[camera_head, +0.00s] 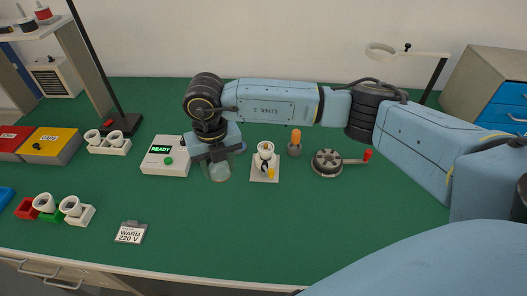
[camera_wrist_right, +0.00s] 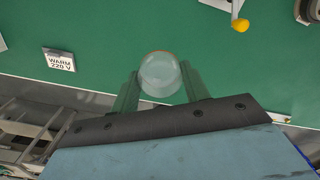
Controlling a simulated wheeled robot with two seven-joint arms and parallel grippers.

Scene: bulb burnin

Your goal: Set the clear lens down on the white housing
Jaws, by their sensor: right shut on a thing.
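The clear lens (camera_head: 220,171) is a pale see-through dome held below my right gripper (camera_head: 217,160), over the green table. In the right wrist view the lens (camera_wrist_right: 160,76) sits between the two fingers of the right gripper (camera_wrist_right: 161,88), which is shut on it. My left gripper is not in view.
A white box reading READY (camera_head: 161,166) stands close left of the gripper. An orange-topped post (camera_head: 295,141) and a dark wheel with a red-handled crank (camera_head: 326,162) stand right of the housing. A WARM 220 V sign (camera_head: 131,233) is front left. The front middle is clear.

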